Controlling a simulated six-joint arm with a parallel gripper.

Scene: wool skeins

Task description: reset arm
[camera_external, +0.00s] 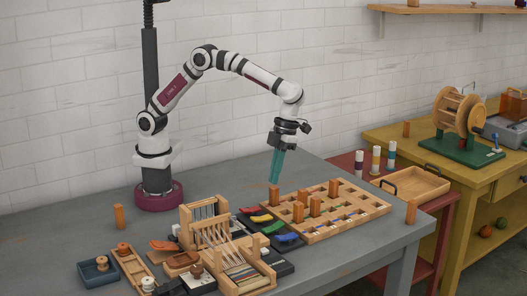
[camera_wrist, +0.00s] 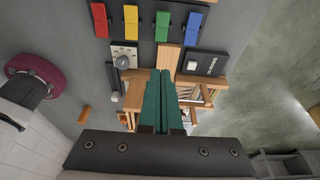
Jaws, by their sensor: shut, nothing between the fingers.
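My gripper (camera_external: 274,181) hangs with its teal fingers pointing down above the grey table (camera_external: 95,222). The fingers are closed together with nothing between them. In the wrist view the shut fingers (camera_wrist: 161,76) show above a wooden block and the small loom. In the outside view the fingertips are just above an orange-brown block (camera_external: 274,196) at the left edge of the wooden grid rack (camera_external: 366,213). I cannot tell how large the gap between tips and block is.
A panel with red, yellow, green (camera_wrist: 162,26) and blue levers lies near the rack. The wooden loom (camera_external: 247,277) stands at the front. Several orange-brown blocks (camera_external: 334,187) stand in the rack, and one (camera_external: 119,216) stands alone at left. The table's left rear is clear.

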